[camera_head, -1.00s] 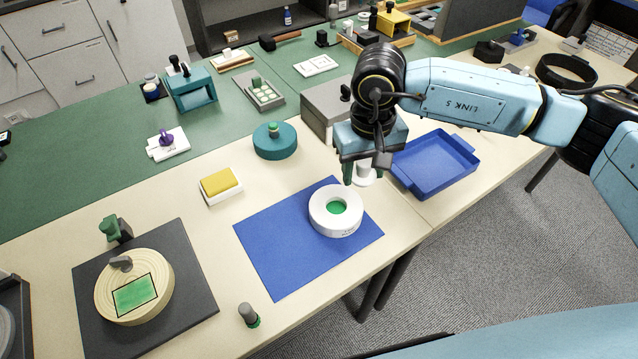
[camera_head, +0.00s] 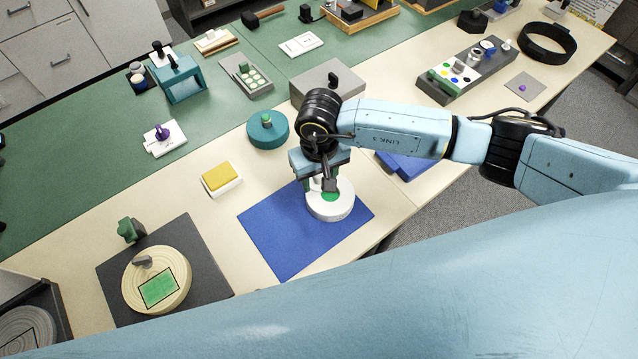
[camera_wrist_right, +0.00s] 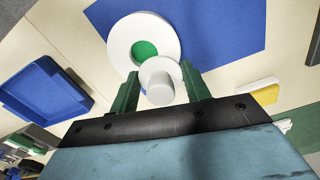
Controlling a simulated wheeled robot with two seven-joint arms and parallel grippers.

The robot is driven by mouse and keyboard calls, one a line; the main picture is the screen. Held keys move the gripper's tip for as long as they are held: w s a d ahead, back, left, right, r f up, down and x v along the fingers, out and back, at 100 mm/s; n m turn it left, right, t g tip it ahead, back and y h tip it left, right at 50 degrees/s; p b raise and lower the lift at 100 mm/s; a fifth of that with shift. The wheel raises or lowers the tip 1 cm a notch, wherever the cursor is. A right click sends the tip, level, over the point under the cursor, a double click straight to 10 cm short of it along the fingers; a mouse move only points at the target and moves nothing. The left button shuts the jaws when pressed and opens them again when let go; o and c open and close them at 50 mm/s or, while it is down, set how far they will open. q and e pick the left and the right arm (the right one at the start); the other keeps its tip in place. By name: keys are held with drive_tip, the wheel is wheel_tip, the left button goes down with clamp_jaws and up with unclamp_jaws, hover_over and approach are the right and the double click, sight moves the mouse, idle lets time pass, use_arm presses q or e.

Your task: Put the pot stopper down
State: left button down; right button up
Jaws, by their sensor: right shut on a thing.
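My right gripper (camera_head: 319,186) is shut on the white pot stopper, which has a round knob and a flat disc. In the right wrist view the stopper (camera_wrist_right: 160,84) sits between the two green fingers (camera_wrist_right: 163,90). The white round pot (camera_head: 331,208) with a green inside stands on the blue mat (camera_head: 270,235). In the right wrist view the stopper's disc overlaps the edge of the pot (camera_wrist_right: 118,43); I cannot tell whether they touch. In the head view the gripper hides most of the stopper and the back of the pot. My left gripper is out of view.
A yellow-topped white block (camera_head: 222,180) and a teal lidded round pot (camera_head: 268,130) stand near the mat. A blue tray (camera_head: 405,165) is partly behind my arm. A round tan lap (camera_head: 150,292) lies on a dark mat. The mat's left part is clear.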

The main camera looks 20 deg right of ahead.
sight(319, 194)
wheel_tip(319, 194, down, 4)
drive_tip(key=shift+f, duration=0.1)
idle(0.4)
drive_tip(key=shift+f, duration=0.2)
drive_tip(key=o, duration=1)
drive_tip(key=shift+r, duration=0.1)
drive_tip(key=shift+c, duration=0.2)
